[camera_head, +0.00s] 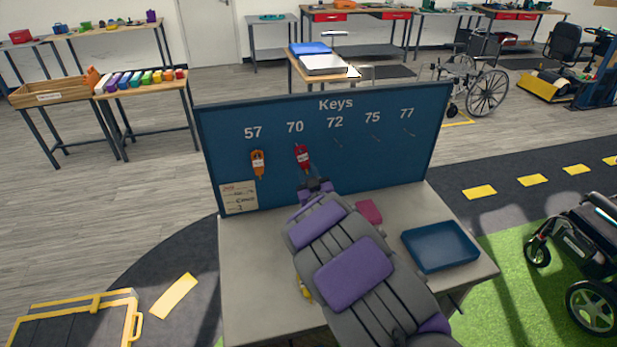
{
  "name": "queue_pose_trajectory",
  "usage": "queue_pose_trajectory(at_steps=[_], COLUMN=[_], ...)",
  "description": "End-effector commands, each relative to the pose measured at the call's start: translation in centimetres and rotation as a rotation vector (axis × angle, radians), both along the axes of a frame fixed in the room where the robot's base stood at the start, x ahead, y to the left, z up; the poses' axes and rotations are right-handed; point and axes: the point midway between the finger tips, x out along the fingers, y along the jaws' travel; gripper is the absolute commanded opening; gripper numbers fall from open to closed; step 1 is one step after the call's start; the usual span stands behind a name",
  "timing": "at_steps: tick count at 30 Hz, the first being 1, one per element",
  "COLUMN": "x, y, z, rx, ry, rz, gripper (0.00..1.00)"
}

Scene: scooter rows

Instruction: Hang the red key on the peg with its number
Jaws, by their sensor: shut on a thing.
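The red key (303,158) is upright in front of the blue key board (215,150), just below the number 70. The number on its tag is too small to read. My gripper (313,184) is at the key's lower end and shut on it. I cannot tell whether the key touches the peg under 70, as that peg is hidden. An orange key (258,163) hangs under 57. The thin pegs under 72 (338,141), 75 (375,137) and 77 (408,131) are bare.
The board stands on a grey table (250,290). A blue tray (440,246) and a small dark pink object (369,212) lie right of my arm. A paper note (238,197) is on the board's lower left. A wheelchair (580,255) stands right of the table.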

Motion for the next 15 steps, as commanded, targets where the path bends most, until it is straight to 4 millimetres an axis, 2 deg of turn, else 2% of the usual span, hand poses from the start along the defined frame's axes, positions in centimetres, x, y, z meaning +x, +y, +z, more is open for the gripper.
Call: queue_pose_trajectory(at_steps=[9, 15], x=[1.6, 2.3], y=[0.5, 0.9], z=[0.0, -0.7], rx=[0.003, 0.002], ry=[-0.003, -0.002], rz=[0.0, 0.002], gripper=[0.0, 0.0])
